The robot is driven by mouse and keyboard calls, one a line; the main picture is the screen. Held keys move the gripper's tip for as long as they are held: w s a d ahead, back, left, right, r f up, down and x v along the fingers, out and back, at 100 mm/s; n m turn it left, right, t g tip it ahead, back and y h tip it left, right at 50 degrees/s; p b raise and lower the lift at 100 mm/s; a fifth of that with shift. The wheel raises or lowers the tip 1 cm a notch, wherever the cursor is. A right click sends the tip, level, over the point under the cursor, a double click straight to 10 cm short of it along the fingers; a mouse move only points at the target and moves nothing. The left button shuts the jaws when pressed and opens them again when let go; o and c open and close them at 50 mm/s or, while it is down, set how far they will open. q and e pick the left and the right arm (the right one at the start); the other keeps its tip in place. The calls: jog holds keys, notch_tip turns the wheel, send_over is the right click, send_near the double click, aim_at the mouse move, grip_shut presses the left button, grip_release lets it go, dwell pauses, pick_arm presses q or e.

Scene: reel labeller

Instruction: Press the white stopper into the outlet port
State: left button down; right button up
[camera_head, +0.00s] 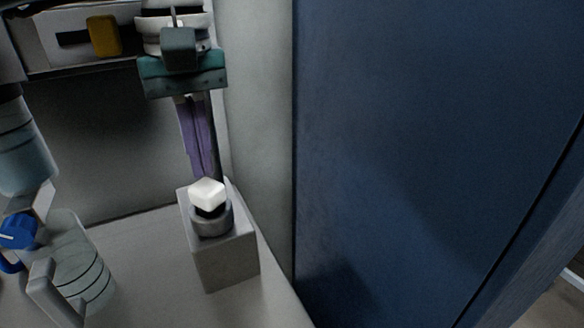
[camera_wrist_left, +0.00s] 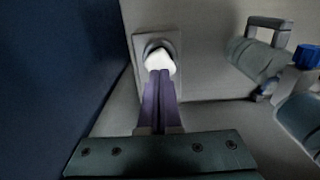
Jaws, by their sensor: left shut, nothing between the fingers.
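The white stopper (camera_head: 207,193) sits on top of the outlet port (camera_head: 212,222), a dark grey round collar on a light grey block. A dark band shows between the white cap and the collar. In the left wrist view the stopper (camera_wrist_left: 159,59) is just beyond my fingertips, with the port's block (camera_wrist_left: 140,45) around it. My left gripper (camera_head: 208,175) has purple fingers pointing down, shut and empty. Its tips are right by the stopper's top, and I cannot tell if they touch. The fingertips (camera_wrist_left: 159,74) overlap the stopper's lower edge in the left wrist view. My right gripper is not in view.
A tall blue panel (camera_head: 410,150) stands to the right, beside a grey wall (camera_head: 258,130).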

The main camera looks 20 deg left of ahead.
pick_arm(q)
jog(key=shift+f+b, duration=0.75)
jog(key=shift+f, duration=0.1)
dwell(0.9)
jog(key=shift+r, duration=0.1)
dwell(0.4)
notch_tip(320, 180, up, 7)
jog(key=p, duration=0.4)
jog(key=shift+p, duration=0.4)
